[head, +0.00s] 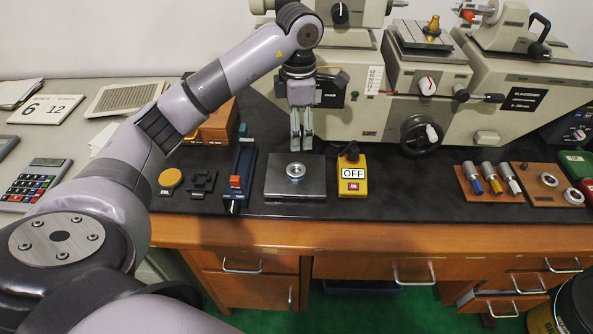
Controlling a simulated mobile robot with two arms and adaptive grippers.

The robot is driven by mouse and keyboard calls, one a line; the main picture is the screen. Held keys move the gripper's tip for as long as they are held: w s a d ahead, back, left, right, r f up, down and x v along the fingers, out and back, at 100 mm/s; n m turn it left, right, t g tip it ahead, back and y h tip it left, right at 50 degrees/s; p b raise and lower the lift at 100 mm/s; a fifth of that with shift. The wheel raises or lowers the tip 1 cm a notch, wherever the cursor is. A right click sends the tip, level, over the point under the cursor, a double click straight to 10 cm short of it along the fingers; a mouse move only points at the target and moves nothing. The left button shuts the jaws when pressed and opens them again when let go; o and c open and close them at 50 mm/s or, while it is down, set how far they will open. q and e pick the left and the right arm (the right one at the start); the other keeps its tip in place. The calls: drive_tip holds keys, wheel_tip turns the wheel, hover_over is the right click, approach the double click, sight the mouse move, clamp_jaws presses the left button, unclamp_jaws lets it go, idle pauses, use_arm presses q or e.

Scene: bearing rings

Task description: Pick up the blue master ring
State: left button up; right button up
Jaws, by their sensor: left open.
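My left gripper (302,146) points straight down, its fingers a small way apart with nothing seen between them. It hangs above the back part of a dark steel plate (312,190). A silvery ring (295,171) lies on that plate, just below and slightly left of the fingertips in the picture, apart from them. Two more pale metal rings, one (549,180) and another (573,197), lie on a wooden board (542,195) at the right. I cannot make out a blue colour on any ring. My right gripper is out of view.
A yellow OFF switch box (353,175) stands just right of the plate, a blue fixture (242,172) left of it. A large grey machine (430,100) fills the back. Several handled gauges (490,177) lie right. Dark mat (410,190) is clear between.

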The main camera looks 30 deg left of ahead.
use_arm(q)
hover_over(298, 164)
drive_tip(key=s+d, duration=0.1)
drive_tip(key=s, duration=0.1)
wheel_tip(298, 164, down, 8)
drive_tip(key=shift+d+r+p, duration=0.15)
drive_tip(key=shift+p, duration=0.25)
drive_tip(key=f, duration=0.1)
drive_tip(key=f+p, duration=0.1)
drive_tip(key=f, duration=0.2)
drive_tip(key=shift+w+a+p, duration=0.25)
drive_tip(key=shift+p, duration=0.05)
drive_tip(key=shift+f, duration=0.65)
drive_tip(key=shift+c, duration=0.5)
drive_tip(key=c, duration=1.2)
